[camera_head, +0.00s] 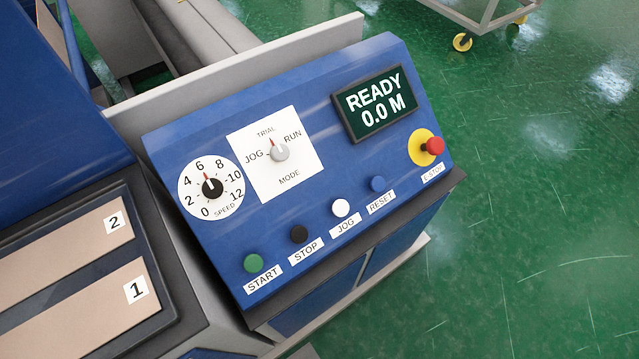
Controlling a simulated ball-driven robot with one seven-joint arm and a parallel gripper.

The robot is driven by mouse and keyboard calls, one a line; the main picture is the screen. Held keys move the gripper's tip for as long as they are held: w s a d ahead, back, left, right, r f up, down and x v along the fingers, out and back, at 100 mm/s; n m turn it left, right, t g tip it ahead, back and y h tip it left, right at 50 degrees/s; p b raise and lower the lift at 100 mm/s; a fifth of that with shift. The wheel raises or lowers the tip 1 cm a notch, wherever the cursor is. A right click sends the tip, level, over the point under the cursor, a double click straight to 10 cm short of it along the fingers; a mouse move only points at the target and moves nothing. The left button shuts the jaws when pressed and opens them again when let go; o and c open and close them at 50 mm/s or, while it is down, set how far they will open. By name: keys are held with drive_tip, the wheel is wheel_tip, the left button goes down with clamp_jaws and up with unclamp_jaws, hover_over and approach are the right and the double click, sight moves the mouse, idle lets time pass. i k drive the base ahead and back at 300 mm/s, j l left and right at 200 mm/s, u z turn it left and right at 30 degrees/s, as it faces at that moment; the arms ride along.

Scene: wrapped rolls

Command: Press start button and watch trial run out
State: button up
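A blue control panel (330,140) stands tilted in the middle of the head view. The green START button (254,263) is at its lower left. The black STOP button (298,234), white JOG button (340,208) and blue RESET button (377,184) run up to the right of it. The display (375,103) reads READY 0.0 M. The mode knob (279,152) has its red mark toward TRIAL. The speed knob (212,187) has its red mark pointing up, near 6. My gripper is not in view.
A red emergency stop button (435,146) on a yellow disc is at the panel's right end. Two tan strips marked 1 (75,312) and 2 (65,249) lie at lower left. A wheeled cart (480,15) stands at top right. Green floor (540,220) is clear to the right.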

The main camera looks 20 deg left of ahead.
sight(253, 264)
drive_tip(key=u, duration=1.05)
